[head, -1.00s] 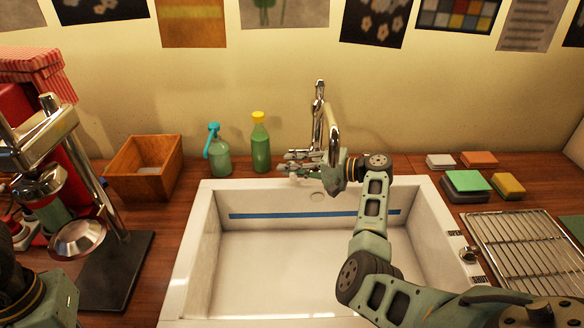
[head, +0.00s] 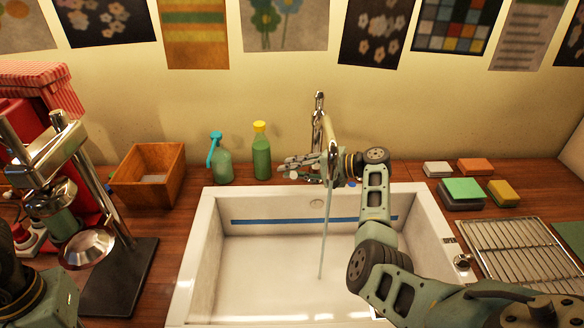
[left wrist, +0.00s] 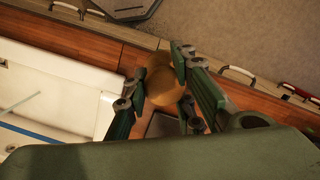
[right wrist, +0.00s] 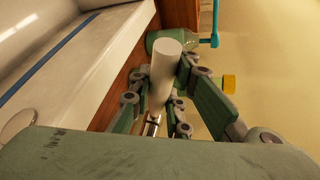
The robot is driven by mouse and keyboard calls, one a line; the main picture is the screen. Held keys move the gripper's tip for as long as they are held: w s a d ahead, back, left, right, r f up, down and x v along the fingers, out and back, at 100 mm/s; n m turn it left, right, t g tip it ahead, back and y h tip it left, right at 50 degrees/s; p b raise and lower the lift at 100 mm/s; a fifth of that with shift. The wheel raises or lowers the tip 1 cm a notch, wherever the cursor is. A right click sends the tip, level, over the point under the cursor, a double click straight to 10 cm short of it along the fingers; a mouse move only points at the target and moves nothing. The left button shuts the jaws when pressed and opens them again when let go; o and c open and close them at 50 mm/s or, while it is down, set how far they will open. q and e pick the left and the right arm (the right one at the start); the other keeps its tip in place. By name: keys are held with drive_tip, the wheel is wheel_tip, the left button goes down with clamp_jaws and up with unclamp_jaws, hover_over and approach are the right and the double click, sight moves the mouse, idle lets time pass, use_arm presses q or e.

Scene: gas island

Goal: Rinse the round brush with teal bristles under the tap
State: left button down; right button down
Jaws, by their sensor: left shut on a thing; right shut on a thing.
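The chrome tap (head: 319,112) stands behind the white sink (head: 190,262), and a thin stream of water (head: 323,235) falls from it into the basin. My right gripper (head: 302,166) is beside the tap's base. In the right wrist view it (right wrist: 164,72) is shut on a pale cylinder (right wrist: 164,68), which looks like the tap's handle, with a chrome part below. My left gripper (left wrist: 158,74) is shut on a round brown thing (left wrist: 163,82), likely the back of the round brush. No teal bristles show. The left gripper's fingers are outside the head view.
A green soap bottle with a teal pump (head: 221,164) and a yellow-capped bottle (head: 261,155) stand behind the sink. A wooden box (head: 130,188) and a chrome press (head: 100,205) are at left. Sponges (head: 463,188) and a wire rack (head: 520,252) are at right.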

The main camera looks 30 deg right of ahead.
drive_tip(key=shift+f, duration=0.15)
drive_tip(key=c, duration=1.6)
unclamp_jaws()
drive_tip(key=shift+c, duration=0.2)
drive_tip(key=shift+s, duration=0.1)
drive_tip(key=v, duration=1.2)
